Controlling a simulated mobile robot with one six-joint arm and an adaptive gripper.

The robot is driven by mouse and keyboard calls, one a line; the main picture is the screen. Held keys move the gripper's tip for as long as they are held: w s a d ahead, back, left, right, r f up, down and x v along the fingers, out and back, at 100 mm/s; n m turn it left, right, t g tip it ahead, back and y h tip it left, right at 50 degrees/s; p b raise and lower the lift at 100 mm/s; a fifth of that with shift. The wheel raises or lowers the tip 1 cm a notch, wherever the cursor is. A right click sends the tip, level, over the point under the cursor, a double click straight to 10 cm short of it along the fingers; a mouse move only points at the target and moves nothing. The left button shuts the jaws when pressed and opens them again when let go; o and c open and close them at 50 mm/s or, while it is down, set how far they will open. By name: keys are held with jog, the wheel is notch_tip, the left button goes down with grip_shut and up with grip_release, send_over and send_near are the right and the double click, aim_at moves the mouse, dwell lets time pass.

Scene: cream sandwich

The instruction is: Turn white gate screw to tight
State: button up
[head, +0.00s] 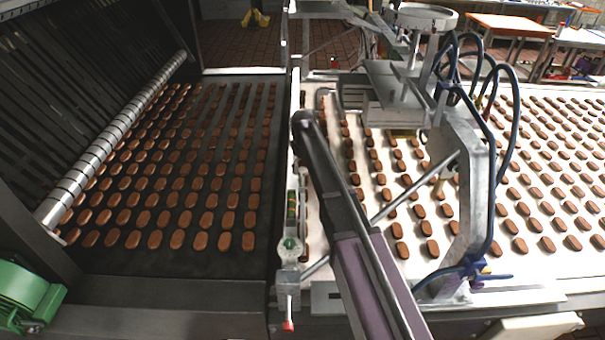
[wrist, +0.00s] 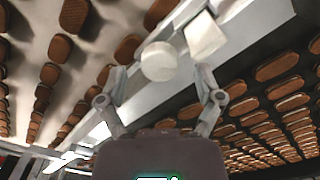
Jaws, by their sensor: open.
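In the wrist view, a round white knob (wrist: 158,61), which looks like the white gate screw, sits on a pale metal rail (wrist: 250,32). My gripper (wrist: 161,72) is open, with one finger on each side of the knob in the picture. I see gaps between the fingers and the knob, and it is not gripped. How far the knob lies beyond the fingertips is hard to tell. In the head view my arm reaches over the rail between the two belts. My fingers and the screw cannot be made out there.
A white block (wrist: 203,35) sits on the rail close to the knob. In the head view, a dark belt (head: 240,262) and a white belt (head: 312,170) carry rows of brown biscuits. A metal depositor frame (head: 478,180) with blue hoses stands right of my arm.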

jog(key=shift+f+b, duration=0.3)
jog(key=shift+f, duration=0.2)
jog(key=c, duration=1.2)
